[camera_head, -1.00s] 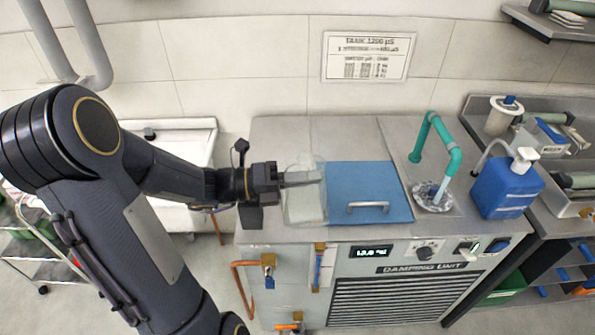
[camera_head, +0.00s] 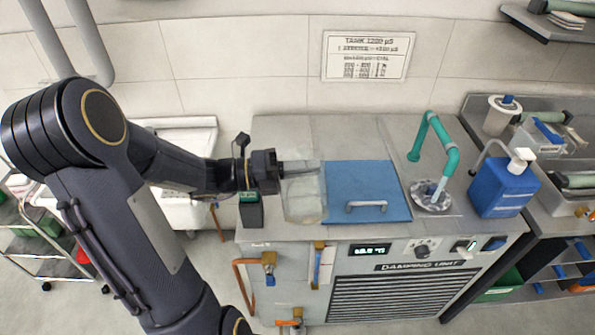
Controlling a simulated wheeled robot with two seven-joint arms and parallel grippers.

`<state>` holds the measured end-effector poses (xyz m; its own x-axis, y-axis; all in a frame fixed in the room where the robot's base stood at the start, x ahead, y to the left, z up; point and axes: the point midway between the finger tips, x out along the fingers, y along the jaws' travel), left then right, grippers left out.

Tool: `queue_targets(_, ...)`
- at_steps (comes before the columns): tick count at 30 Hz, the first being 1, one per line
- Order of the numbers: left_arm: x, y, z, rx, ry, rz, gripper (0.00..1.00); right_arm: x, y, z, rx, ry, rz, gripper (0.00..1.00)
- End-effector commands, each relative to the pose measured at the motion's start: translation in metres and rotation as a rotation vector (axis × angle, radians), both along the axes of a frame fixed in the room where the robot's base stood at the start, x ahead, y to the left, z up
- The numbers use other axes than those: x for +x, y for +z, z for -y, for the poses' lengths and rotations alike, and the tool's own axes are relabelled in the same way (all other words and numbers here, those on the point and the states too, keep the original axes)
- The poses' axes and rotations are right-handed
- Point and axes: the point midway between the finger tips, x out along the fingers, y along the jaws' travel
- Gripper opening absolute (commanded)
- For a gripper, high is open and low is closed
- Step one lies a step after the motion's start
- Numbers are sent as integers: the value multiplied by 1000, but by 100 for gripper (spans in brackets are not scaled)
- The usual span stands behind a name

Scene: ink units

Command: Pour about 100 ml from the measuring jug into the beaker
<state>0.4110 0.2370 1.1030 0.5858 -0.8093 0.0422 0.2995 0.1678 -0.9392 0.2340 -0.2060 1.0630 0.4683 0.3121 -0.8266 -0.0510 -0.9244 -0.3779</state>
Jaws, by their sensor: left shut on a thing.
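My left gripper (camera_head: 300,172) reaches in from the left over the left part of the damping unit's top. Its fingers are shut at a clear, see-through vessel (camera_head: 306,205), which looks like the measuring jug. The vessel is left of the blue lid, and its outline is faint. I cannot tell its liquid level, or whether it touches the top. I cannot make out a separate beaker. My right gripper is not in view.
The blue lid (camera_head: 350,180) with a metal handle is right of the vessel. A small dark box with a green top (camera_head: 250,198) is below my wrist. A teal tap (camera_head: 447,160) and blue canister (camera_head: 503,188) stand further right. The grey top behind is clear.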

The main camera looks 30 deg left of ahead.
Motion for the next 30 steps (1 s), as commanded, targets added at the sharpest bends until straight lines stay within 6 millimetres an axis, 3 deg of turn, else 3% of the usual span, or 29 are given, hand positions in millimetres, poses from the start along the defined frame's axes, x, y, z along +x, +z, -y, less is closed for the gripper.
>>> queue_targets(30,9,6,-7,-28,0,-36,0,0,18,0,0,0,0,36)
